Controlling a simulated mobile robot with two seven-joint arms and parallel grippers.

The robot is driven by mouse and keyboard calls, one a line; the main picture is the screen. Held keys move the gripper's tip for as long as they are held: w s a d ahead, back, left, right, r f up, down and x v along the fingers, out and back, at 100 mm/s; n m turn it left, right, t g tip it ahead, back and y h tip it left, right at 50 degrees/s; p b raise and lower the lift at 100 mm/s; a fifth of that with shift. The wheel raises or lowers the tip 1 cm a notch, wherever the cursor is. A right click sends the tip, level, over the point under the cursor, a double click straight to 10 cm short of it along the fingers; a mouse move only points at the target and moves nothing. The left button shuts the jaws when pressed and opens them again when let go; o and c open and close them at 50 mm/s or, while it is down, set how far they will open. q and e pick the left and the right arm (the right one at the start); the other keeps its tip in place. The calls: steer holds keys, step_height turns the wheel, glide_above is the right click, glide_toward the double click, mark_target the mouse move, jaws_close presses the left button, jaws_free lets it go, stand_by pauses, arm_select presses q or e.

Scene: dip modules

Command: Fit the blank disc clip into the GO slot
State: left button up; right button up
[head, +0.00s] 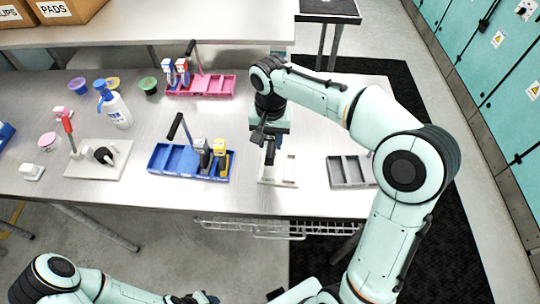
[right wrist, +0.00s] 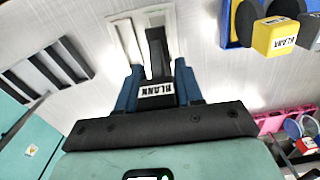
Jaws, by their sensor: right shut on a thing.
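My right gripper (head: 270,138) is shut on a dark disc clip; its blue fingers (right wrist: 157,88) show in the right wrist view. The clip (right wrist: 157,52) has a white label that reads BLANK, upside down in that view. It is over a small white tray (head: 291,171) at the table's front, which also shows in the right wrist view (right wrist: 122,40). I cannot read a GO mark, and I cannot tell whether the clip touches the tray. My left gripper (head: 197,298) shows only partly at the bottom edge, its fingers unclear.
A blue tray (head: 168,170) with grey and yellow clips (head: 221,153) stands to the left. An empty grey compartment tray (head: 350,172) is close on the right. A pink tray (head: 212,85) lies behind. A bottle (head: 117,110) and a white stand (head: 85,165) are farther left.

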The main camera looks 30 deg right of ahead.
mark_target(270, 153)
arm_select(q)
steer(key=shift+s+f+b, duration=0.3)
steer(key=shift+s+f, duration=0.05)
steer(key=shift+f, duration=0.15)
arm_select(e)
steer(key=shift+f, duration=3.45)
steer(key=shift+w, duration=0.1)
steer(key=shift+f, duration=0.1)
steer(key=o, duration=1)
arm_select(q)
steer(key=shift+s+f, duration=0.1)
arm_select(e)
steer(key=shift+o, duration=0.2)
steer(key=shift+r, duration=0.2)
step_height(270, 153, up, 12)
steer(key=shift+f+p, duration=0.1)
steer(key=shift+p, duration=0.75)
arm_select(q)
steer(key=shift+w+r, duration=1.1)
steer(key=shift+r, duration=0.15)
